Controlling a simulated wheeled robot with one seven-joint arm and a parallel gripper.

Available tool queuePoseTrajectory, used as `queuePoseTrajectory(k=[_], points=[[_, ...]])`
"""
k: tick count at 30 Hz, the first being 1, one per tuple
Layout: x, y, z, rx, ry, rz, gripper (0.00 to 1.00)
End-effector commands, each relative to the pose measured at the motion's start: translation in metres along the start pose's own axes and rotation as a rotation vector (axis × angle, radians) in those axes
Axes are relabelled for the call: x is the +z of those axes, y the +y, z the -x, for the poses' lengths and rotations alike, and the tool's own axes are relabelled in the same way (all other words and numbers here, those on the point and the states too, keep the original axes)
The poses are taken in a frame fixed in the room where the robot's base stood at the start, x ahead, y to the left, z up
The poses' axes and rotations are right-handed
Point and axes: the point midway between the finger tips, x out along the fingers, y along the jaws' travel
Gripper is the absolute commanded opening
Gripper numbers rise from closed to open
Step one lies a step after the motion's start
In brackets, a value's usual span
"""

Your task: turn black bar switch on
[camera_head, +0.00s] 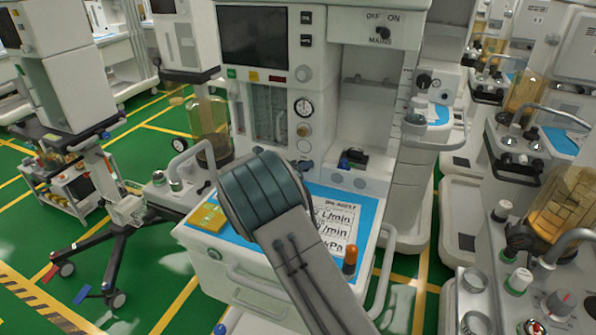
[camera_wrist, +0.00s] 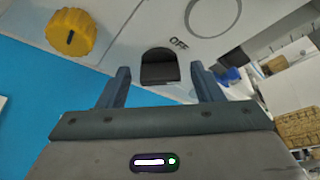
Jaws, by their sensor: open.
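In the wrist view, a black switch (camera_wrist: 160,68) with a rounded end sits on a pale panel, with the word OFF printed beside it. My gripper (camera_wrist: 166,78) is open, with one finger to each side of this switch in the picture. Nothing is held. I cannot tell whether the fingers touch the panel. In the head view my arm covers the gripper and the panel in front of it. A black switch (camera_head: 383,33) marked OFF, ON and MAINS is on the upper right of the machine, clear of my arm.
A yellow knob (camera_wrist: 71,32) is left of the switch in the wrist view. The machine's blue work surface (camera_head: 368,212) holds a printed card (camera_head: 338,226) and an orange-topped item (camera_head: 350,259).

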Motion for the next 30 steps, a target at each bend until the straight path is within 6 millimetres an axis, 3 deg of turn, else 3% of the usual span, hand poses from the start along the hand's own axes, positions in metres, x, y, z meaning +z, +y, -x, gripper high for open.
queuePoseTrajectory(k=[2,6,7,20,30], points=[[-0.0001,0.0001,0.0001,0.0,0.0,0.0,0.6],[-0.0001,0.0001,0.0003,0.0,0.0,0.0,0.21],[-0.0001,0.0001,0.0003,0.0,0.0,0.0,0.15],[-0.0011,0.0009,0.0,0.03,0.001,-0.068,0.15],[-0.0041,0.0016,-0.001,0.128,0.001,-0.305,0.15]])
